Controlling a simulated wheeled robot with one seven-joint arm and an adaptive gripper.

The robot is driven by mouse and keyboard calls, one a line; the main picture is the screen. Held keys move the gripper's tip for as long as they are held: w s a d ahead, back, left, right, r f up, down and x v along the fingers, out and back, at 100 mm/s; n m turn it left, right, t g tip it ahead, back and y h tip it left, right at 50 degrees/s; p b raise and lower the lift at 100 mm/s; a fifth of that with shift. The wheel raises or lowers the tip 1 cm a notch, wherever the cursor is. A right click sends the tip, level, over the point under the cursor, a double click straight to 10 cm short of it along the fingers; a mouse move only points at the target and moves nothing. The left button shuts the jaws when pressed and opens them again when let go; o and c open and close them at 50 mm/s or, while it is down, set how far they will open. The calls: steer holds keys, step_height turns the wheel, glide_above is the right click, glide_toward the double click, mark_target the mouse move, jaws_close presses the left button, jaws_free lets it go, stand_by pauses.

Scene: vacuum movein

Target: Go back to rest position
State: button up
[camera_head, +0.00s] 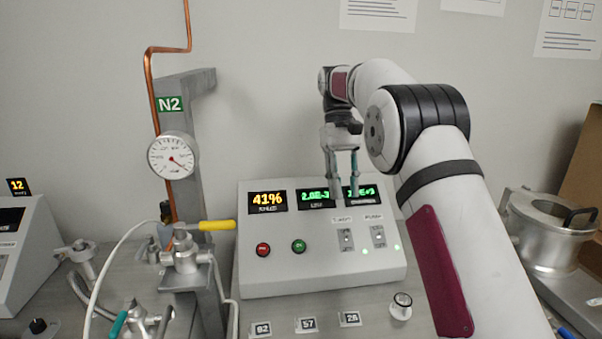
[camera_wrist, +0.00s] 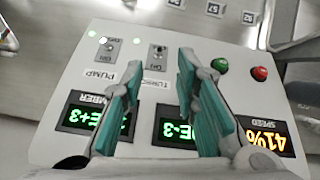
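My gripper (camera_head: 344,198) hangs in front of the grey control box (camera_head: 318,277), over the area between its displays and switches. In the wrist view my gripper (camera_wrist: 160,66) shows its two teal-padded fingers apart with nothing between them. The box appears upside down there, with the switch marked PUMP (camera_wrist: 108,50) and the turbo switch (camera_wrist: 157,58) beyond the fingertips. The fingers partly hide the displays. Whether a fingertip touches the box cannot be told.
A grey post with an N2 sign (camera_head: 169,104), a gauge (camera_head: 173,155) and a yellow-handled valve (camera_head: 217,226) stands left of the box. A metal chamber (camera_head: 548,232) stands at the right. A small round knob (camera_head: 401,306) sits in front of the box.

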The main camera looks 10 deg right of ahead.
steer(key=s+r+m+t+p, duration=0.1)
steer(key=s+r+t, duration=0.1)
steer(key=s+r, duration=0.55)
steer(key=s+r+t+p, duration=0.1)
steer(key=s+r+t, duration=0.25)
steer(key=s, duration=0.75)
steer(key=s+f+t, duration=0.2)
steer(key=s+f, duration=0.2)
steer(key=s, duration=0.6)
steer(key=s+f+m+t+p, duration=0.1)
steer(key=s+f+t, duration=0.1)
steer(key=s, duration=0.7)
steer(key=shift+s+d+f, duration=0.25)
steer(key=shift+s+f, duration=0.1)
steer(key=shift+f, duration=0.5)
